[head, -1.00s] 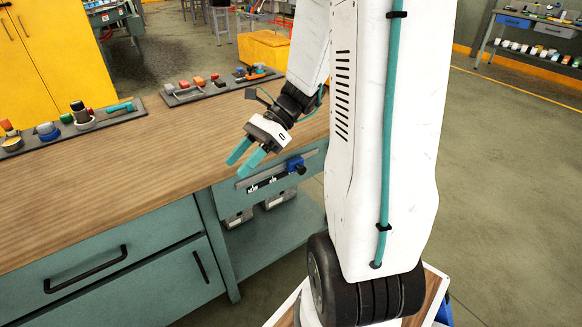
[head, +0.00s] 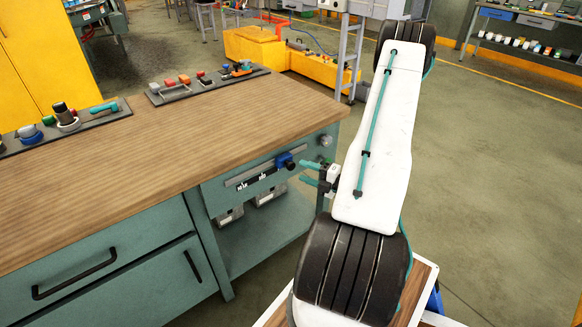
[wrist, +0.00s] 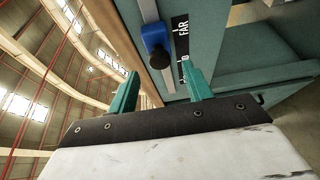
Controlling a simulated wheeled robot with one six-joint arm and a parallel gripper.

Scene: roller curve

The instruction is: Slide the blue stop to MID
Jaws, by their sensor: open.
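The blue stop (head: 285,160) sits on a grey rail (head: 240,178) on the front of the green bench, near the rail's right end in the head view. In the wrist view, the blue stop (wrist: 155,42) is beside a black label reading FAR (wrist: 182,30). A second label under it is mostly hidden by a finger. My gripper (head: 303,172) has teal fingers that are open and empty, just right of the stop and pointing towards the bench front. In the wrist view, my gripper (wrist: 162,73) has the stop ahead, between the finger lines and apart from them.
A round grey knob (head: 325,141) is on the bench front, right of the rail. The wooden bench top (head: 190,135) is above the rail, with trays of small parts along its back edge. A drawer handle (head: 75,273) sticks out at lower left. Open floor lies to the right.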

